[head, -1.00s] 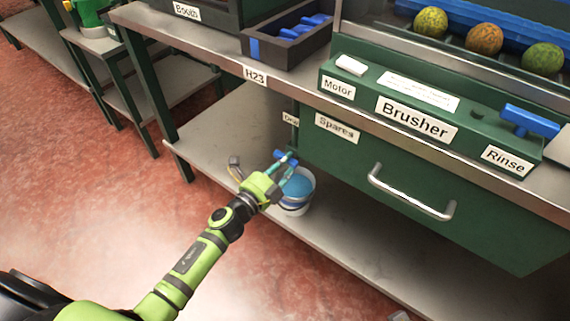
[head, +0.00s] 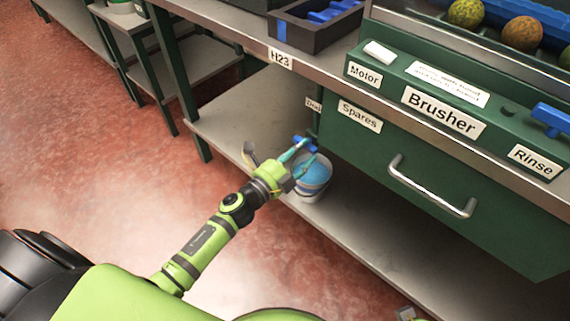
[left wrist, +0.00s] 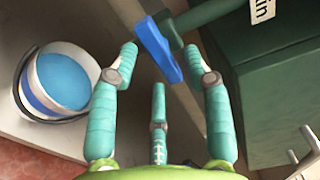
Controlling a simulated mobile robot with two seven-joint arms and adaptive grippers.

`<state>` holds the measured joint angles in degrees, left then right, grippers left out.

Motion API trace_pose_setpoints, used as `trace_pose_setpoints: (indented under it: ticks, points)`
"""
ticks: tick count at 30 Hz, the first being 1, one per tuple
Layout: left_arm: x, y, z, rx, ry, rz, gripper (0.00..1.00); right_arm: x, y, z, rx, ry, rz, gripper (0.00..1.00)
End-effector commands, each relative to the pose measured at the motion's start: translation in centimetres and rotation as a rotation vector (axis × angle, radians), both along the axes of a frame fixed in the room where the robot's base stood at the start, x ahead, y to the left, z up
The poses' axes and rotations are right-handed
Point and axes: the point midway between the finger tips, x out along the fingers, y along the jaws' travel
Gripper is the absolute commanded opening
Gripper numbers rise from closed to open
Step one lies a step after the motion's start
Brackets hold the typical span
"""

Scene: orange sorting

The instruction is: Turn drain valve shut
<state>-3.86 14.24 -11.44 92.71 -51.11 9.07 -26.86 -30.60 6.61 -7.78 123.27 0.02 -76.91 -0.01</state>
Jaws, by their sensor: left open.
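The blue drain valve handle (head: 305,142) is under the counter beside the green cabinet, below a partly hidden "Drain" label (head: 313,104). In the left wrist view the handle (left wrist: 157,47) is a slanted blue bar on a dark green pipe (left wrist: 200,14). My left gripper (head: 306,156) is open, with teal fingers. In the left wrist view the bar lies between the two upper fingertips, with a gap visible on the right side. Whether a finger touches it I cannot tell.
A white bucket (head: 309,193) of blue liquid stands on the lower shelf (head: 245,120) close under my left gripper. The green Spares drawer (head: 450,225) with a metal handle (head: 432,187) is to the right. The red floor at left is clear.

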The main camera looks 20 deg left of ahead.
Motion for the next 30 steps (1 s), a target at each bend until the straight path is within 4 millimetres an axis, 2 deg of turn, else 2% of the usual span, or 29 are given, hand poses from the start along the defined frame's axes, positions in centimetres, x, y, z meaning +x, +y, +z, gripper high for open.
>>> trace_pose_setpoints:
  ticks: [9,15,20,30]
  points:
    - [-6.4,2.3,-0.1,0.001,0.003,0.000,0.49,0.2,0.0,0.1,0.002,-0.006,-0.003,0.00]
    - [-9.1,3.3,0.0,0.000,0.001,0.001,0.49,0.2,0.0,0.2,0.001,-0.006,-0.003,0.00]
    - [-9.8,3.6,0.1,0.002,-0.002,0.000,0.49,0.3,0.0,0.2,0.001,-0.007,-0.003,0.00]
    - [-9.8,3.6,0.1,0.002,-0.001,0.000,0.49,0.3,0.0,0.2,0.001,-0.008,-0.003,0.00]
